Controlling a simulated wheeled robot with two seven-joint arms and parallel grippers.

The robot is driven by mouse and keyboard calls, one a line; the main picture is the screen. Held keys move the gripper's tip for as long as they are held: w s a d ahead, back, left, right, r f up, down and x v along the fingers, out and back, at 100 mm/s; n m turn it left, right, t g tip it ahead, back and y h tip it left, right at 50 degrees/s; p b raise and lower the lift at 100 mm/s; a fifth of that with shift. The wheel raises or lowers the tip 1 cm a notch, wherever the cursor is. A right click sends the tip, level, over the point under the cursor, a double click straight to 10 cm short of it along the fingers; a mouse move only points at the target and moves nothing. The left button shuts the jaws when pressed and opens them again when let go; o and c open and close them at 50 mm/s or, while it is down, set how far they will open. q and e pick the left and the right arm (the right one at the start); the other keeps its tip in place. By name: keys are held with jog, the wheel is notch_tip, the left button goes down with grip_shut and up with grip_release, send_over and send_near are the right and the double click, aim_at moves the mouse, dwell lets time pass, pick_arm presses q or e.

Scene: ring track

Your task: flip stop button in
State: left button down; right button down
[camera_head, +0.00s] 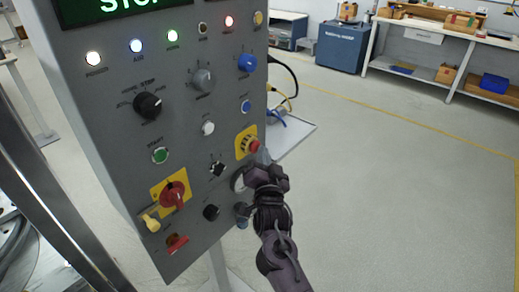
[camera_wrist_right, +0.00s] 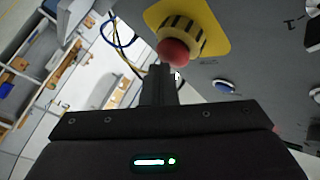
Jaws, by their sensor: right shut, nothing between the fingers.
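The stop button is a red mushroom head (camera_head: 254,146) on a yellow plate, low at the right edge of the grey control panel (camera_head: 110,85). In the right wrist view its red cap (camera_wrist_right: 174,52) sits on a yellow collar with dark slots. My right gripper (camera_head: 263,157) is just below and right of the button in the head view. In the wrist view its dark fingers (camera_wrist_right: 160,72) are shut and empty, with the tips close by the red cap. I cannot tell whether they touch it. My left gripper is in neither view.
Near the button are a blue button (camera_head: 246,106), a small black switch (camera_head: 217,168) and a red rotary switch (camera_head: 173,194) on a yellow plate. Cables (camera_head: 283,98) hang behind the panel's right edge above a light shelf (camera_head: 290,132). The floor to the right is open.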

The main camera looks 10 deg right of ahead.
dwell(0.4)
jog(key=shift+s+d+p, duration=0.5)
jog(key=shift+s, duration=0.2)
jog(key=s+d+p, duration=0.1)
jog(key=s, duration=0.1)
jog(key=s+d+p, duration=0.1)
jog(key=s+d, duration=0.1)
dwell(0.3)
jog(key=shift+w+f, duration=0.1)
jog(key=shift+f, duration=0.05)
